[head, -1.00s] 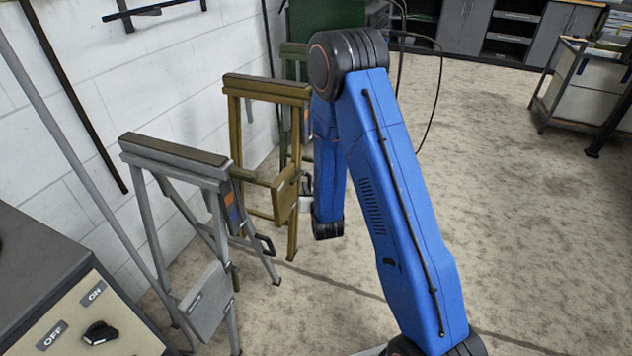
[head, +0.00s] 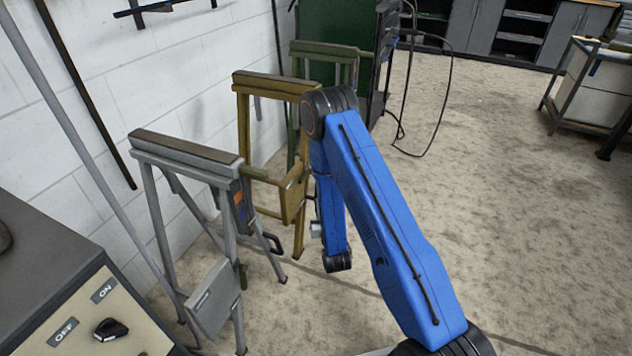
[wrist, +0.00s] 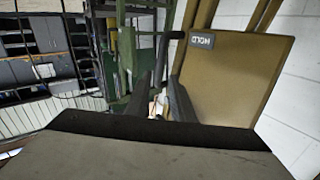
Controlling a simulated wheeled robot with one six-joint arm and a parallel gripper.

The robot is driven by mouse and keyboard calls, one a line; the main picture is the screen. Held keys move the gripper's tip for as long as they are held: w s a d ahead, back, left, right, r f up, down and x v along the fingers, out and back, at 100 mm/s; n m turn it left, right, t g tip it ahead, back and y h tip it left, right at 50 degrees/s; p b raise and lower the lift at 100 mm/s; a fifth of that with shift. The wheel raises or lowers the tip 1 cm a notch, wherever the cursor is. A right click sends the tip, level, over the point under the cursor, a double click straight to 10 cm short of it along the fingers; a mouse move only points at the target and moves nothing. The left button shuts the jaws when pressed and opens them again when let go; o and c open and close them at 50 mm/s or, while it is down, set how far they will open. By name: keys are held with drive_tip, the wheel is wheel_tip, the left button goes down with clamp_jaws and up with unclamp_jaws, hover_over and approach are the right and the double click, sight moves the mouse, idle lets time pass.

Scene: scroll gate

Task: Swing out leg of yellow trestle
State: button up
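The yellow trestle (head: 277,84) stands by the white wall in the head view, between a grey and a green trestle. Its lower panel (head: 293,199) hangs at its front, close to the left of my blue forearm. In the wrist view the yellow panel (wrist: 238,80) fills the upper right, with an upside-down HOLD label (wrist: 202,41). A dark bar (wrist: 160,34) runs beside the panel's left edge. My gripper (wrist: 165,88) appears open, its dark fingers pointing toward this bar with a gap between them. In the head view my arm hides most of the gripper.
The grey trestle (head: 186,149) stands nearer, with a black handle low down. The green trestle (head: 325,50) stands behind the yellow one. A machine with a knob (head: 110,330) is at the lower left. Open concrete floor (head: 500,200) lies to the right.

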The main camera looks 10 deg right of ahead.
drive_tip(key=w, duration=1.5)
drive_tip(key=shift+d, duration=0.35)
clamp_jaws()
